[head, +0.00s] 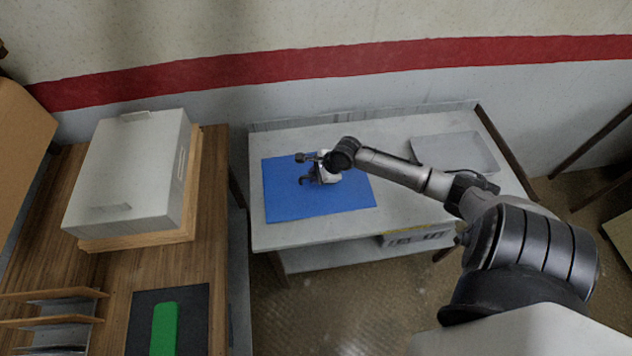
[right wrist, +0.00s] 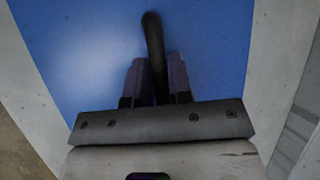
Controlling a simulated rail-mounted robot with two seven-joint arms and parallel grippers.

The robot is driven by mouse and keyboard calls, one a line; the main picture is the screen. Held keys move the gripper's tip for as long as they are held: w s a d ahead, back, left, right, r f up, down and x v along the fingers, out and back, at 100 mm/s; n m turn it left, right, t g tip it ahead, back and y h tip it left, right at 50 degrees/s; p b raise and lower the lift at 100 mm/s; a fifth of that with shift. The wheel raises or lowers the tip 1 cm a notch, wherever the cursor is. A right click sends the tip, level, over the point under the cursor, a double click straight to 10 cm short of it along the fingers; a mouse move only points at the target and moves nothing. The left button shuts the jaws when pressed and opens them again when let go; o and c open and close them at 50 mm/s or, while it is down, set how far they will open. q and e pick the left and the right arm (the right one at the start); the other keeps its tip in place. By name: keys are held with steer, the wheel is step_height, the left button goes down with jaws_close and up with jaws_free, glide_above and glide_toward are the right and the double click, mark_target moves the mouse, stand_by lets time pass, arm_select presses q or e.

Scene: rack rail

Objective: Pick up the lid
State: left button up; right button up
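No thing in these views is clearly a lid. My right gripper (head: 306,169) is low over the blue mat (head: 345,199) on the white table. In the right wrist view, the two fingers (right wrist: 157,75) stand on either side of a slim dark rod-like thing (right wrist: 152,35), which reaches forward over the mat. Its lower part is hidden between the fingers. I cannot tell whether the fingers press on it or only stand around it. In the head view this spot is small and dark. My left gripper is not in view.
A grey shallow tray (head: 470,155) lies at the right of the white table (head: 300,237). On the wooden table at left are a pale box (head: 130,180) on a wooden base, a dark mat (head: 194,310) with a green block (head: 164,328), and a slotted rack (head: 50,322).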

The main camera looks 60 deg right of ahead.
jaws_close()
steer(key=shift+r, duration=0.15)
